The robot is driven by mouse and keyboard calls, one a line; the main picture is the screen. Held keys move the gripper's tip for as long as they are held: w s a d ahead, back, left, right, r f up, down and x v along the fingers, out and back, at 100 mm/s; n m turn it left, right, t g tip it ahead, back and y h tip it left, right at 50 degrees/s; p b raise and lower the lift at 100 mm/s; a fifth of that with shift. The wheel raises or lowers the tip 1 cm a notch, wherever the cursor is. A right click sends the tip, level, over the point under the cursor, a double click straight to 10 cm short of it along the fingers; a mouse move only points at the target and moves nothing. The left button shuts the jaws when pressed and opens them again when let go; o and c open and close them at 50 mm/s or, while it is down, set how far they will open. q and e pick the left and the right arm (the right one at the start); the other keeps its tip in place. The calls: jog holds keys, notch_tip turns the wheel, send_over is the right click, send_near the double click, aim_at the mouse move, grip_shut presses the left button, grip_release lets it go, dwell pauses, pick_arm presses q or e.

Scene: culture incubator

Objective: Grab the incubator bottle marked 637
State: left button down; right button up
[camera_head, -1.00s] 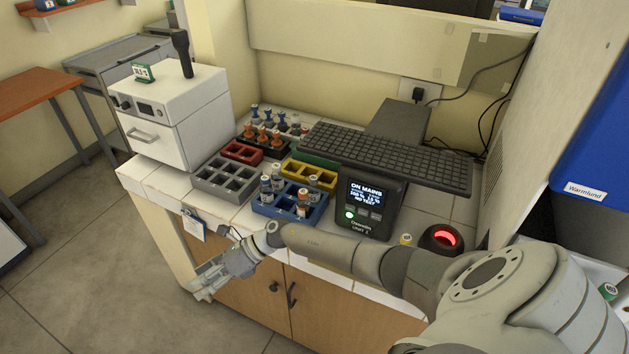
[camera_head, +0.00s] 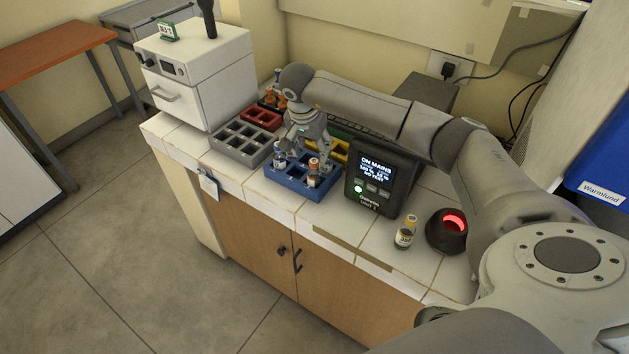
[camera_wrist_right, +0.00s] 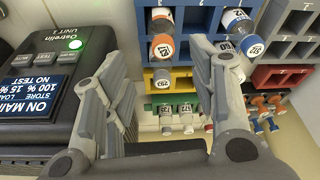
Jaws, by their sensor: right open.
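The blue rack (camera_head: 298,188) on the bench holds a blue-capped bottle (camera_head: 279,156) and an orange-capped bottle (camera_head: 313,169). My right gripper (camera_head: 297,150) is above this rack, pointing down, and hides part of it. In the right wrist view its two fingers (camera_wrist_right: 160,60) are spread and empty. The orange bottle (camera_wrist_right: 162,47) shows between them, and blue-capped bottles (camera_wrist_right: 236,20) show near the right finger. The number tags are upside down or tiny, and I cannot surely read 637 on any. My left gripper is out of view.
A lit monitor unit (camera_head: 377,182) stands just right of the blue rack. A yellow-capped bottle (camera_head: 405,235) and a red-glowing device (camera_head: 446,232) are farther right. Grey (camera_head: 240,143) and red (camera_head: 261,118) racks lie left and behind. A white incubator (camera_head: 195,75) stands at the left.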

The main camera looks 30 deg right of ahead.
aim_at(313, 162)
jog(key=b+x, duration=0.1)
jog(key=x, duration=0.1)
jog(key=shift+w+d+f, duration=0.1)
jog(key=shift+f, duration=0.25)
jog(key=b+x, duration=0.3)
jog(key=x, duration=0.2)
jog(key=shift+w+b, duration=0.1)
jog(key=shift+b, duration=0.25)
jog(key=shift+r, duration=0.1)
jog(key=shift+c, duration=0.2)
grip_shut()
